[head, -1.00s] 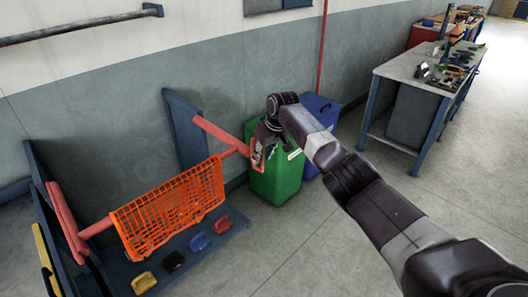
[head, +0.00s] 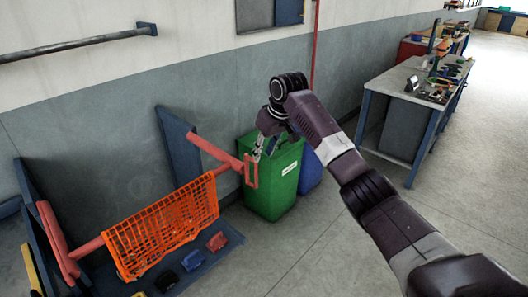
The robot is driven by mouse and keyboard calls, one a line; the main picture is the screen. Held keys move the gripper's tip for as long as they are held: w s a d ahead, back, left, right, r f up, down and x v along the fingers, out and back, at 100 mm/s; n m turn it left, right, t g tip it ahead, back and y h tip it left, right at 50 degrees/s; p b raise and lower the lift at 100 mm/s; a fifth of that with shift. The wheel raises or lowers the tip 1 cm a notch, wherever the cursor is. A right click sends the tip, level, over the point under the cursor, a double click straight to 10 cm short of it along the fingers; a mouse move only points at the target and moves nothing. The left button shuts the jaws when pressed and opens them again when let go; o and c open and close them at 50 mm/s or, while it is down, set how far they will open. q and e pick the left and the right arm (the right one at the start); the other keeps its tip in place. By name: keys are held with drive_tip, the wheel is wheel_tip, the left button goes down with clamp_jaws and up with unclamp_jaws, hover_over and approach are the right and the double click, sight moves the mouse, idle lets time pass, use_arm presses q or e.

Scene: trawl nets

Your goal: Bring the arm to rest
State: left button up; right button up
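My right arm comes in from the lower right. Its wrist is bent down and its gripper (head: 258,147) hangs just above the red bracket (head: 251,171) at the end of the red bar. The fingers are small and partly lost against the green bin, so I cannot tell whether they are open or shut, or whether they touch the bracket. An orange net (head: 165,232) hangs over the red bar of the rack. My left gripper is not in view.
A green bin (head: 271,185) and a blue bin (head: 312,170) stand behind the gripper by the wall. Several coloured items, including a red one (head: 217,241), lie on the rack's base. A workbench (head: 392,80) with tools stands at the right. Floor between is clear.

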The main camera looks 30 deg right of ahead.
idle(0.4)
drive_tip(key=s+a+f+b, duration=0.1)
drive_tip(key=s+f, duration=0.3)
drive_tip(key=f, duration=0.9)
drive_tip(key=s+f+g+h+b, duration=0.1)
drive_tip(key=s+f, duration=0.2)
drive_tip(key=f, duration=1)
drive_tip(key=s+a+f+b, duration=0.1)
drive_tip(key=s+f, duration=0.3)
drive_tip(key=f, duration=0.9)
drive_tip(key=s+a+f+g+b, duration=0.1)
drive_tip(key=s+a+f, duration=0.1)
drive_tip(key=s+f, duration=1.15)
drive_tip(key=s+a+f+g+b, duration=0.1)
drive_tip(key=s+a+f, duration=0.1)
drive_tip(key=s+f, duration=1.15)
drive_tip(key=s+a+f, duration=0.2)
drive_tip(key=s, duration=1)
drive_tip(key=s+a+f, duration=0.2)
drive_tip(key=s+a, duration=0.1)
drive_tip(key=s, duration=1)
drive_tip(key=shift+s+f+n+g+b, duration=0.15)
drive_tip(key=shift+f+n+g+b, duration=0.15)
drive_tip(key=shift+f, duration=0.05)
